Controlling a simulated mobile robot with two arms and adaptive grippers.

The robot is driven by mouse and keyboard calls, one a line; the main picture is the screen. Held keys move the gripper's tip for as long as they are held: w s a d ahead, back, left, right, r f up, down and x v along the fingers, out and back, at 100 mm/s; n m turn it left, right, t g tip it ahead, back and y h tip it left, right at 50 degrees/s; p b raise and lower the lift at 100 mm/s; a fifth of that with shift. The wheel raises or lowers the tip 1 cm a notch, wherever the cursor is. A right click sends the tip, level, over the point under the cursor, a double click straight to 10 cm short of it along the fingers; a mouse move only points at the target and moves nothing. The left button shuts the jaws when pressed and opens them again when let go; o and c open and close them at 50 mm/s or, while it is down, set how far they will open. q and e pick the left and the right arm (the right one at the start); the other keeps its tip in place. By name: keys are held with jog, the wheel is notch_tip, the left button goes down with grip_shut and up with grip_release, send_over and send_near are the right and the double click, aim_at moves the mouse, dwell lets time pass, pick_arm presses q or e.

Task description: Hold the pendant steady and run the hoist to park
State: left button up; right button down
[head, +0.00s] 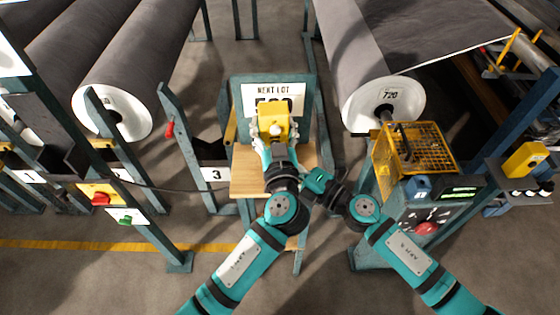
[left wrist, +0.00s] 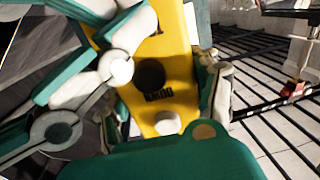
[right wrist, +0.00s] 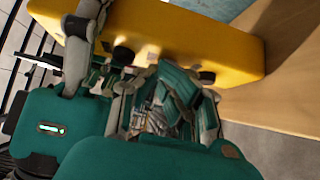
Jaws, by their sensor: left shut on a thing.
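The yellow pendant (head: 276,119) is upright in front of the teal stand in the head view. My left gripper (head: 272,138) is shut on it, with fingers on both sides. In the left wrist view the pendant (left wrist: 180,85) fills the middle, showing a black round button, a dark label and a pale button low down. In the right wrist view the pendant (right wrist: 190,40) lies across the top, close to my right gripper (right wrist: 165,82). The right fingers are bunched near its lower edge; contact and opening are unclear. In the head view the right fingers are hidden behind my left wrist.
A NEXT LOT card (head: 270,98) is on the stand, above a wooden shelf (head: 245,180). Large grey rolls (head: 140,65) stand left, another roll (head: 350,50) right. A yellow mesh cage (head: 425,150) and a control box with a red button (head: 425,228) stand near my right arm.

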pick_arm(q)
jog(key=shift+d+f, duration=0.1)
dwell(0.3)
pick_arm(e)
jog(key=v, duration=1)
dwell(1.0)
pick_arm(q)
jog(key=o, duration=1.8)
